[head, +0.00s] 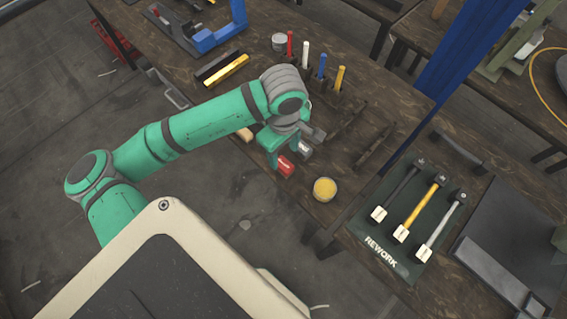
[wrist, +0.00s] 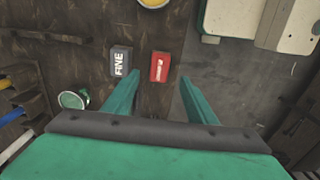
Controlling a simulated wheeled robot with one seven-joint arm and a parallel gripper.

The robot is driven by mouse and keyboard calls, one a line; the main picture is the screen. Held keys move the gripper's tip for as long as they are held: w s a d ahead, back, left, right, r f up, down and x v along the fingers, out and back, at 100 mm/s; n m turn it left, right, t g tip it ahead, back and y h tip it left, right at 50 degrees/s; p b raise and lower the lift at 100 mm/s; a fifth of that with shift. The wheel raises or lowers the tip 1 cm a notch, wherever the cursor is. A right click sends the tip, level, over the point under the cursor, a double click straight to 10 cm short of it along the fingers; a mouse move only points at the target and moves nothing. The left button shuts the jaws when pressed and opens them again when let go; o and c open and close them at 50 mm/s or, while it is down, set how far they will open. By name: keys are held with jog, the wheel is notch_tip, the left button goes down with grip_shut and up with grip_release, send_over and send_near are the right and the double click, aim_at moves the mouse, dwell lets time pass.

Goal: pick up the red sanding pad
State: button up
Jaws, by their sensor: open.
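The red sanding pad (head: 285,166) lies on the dark wooden bench near its front edge. In the wrist view the red pad (wrist: 160,67) lies flat just beyond and between the fingertips of my gripper (wrist: 158,76), nearer the left one. My gripper (head: 281,153) is open and empty, its two green fingers apart. A grey block marked FINE (wrist: 121,61) lies to the left of the red pad in the wrist view, just outside the left fingertip. In the head view my gripper hides part of the bench around the pad.
A tin with yellow contents (head: 324,189) stands nearby. Upright colored tools, including a yellow one (head: 340,78), stand in a rack behind. A dark REWORK mat (head: 361,225) holds several hammers at right. Black and yellow bars (head: 227,70) lie at left.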

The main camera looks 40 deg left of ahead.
aim_at(284, 164)
jog(key=shift+f, duration=3.35)
jog(key=shift+c, duration=0.4)
jog(key=c, duration=1.1)
jog(key=shift+r, duration=0.1)
